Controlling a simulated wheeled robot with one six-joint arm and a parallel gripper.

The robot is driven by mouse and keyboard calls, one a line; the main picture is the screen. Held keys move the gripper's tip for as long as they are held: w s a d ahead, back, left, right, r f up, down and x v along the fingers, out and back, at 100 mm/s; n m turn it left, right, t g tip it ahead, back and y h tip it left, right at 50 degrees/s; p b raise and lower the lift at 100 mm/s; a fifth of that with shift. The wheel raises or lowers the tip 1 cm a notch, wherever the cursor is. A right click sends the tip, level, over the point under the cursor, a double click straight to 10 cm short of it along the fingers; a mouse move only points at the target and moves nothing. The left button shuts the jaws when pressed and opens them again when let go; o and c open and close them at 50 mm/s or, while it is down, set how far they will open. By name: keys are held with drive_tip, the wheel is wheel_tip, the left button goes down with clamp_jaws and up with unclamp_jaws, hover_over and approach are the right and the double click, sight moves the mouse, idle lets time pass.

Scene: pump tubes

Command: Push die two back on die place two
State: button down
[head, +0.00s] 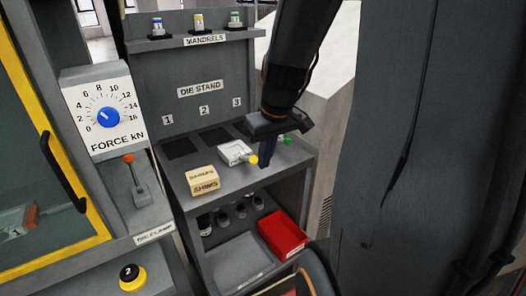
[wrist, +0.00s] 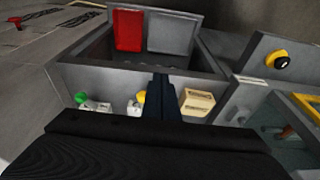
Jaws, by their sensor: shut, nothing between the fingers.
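Die two, a pale block (head: 235,152) with a yellow knob, sits on the die stand (head: 222,182). It lies in front of and to the right of the dark square of die place two (head: 214,137), whose visible part is bare. My gripper (head: 266,163) points down, shut and empty, just right of the yellow knob. In the wrist view my gripper fingers (wrist: 163,80) stand between the yellow knob (wrist: 140,98) and the shims box. I cannot tell whether they touch the knob. Die two's body (wrist: 133,108) is partly hidden there.
The shims box (head: 203,181) stands at the stand's front edge. A green-knobbed die (wrist: 97,106) is beside die two, mostly hidden by my gripper in the head view. Place one (head: 178,148) is bare. A red tray (head: 283,235) is on the shelf below.

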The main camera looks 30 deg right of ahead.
drive_tip(key=w+d+f+p, duration=0.3)
drive_tip(key=w+f, duration=0.4)
drive_tip(key=shift+w+t, duration=0.25)
drive_tip(key=shift+t, duration=0.05)
idle(0.5)
drive_tip(key=shift+d+f, duration=0.1)
drive_tip(key=shift+d, duration=0.05)
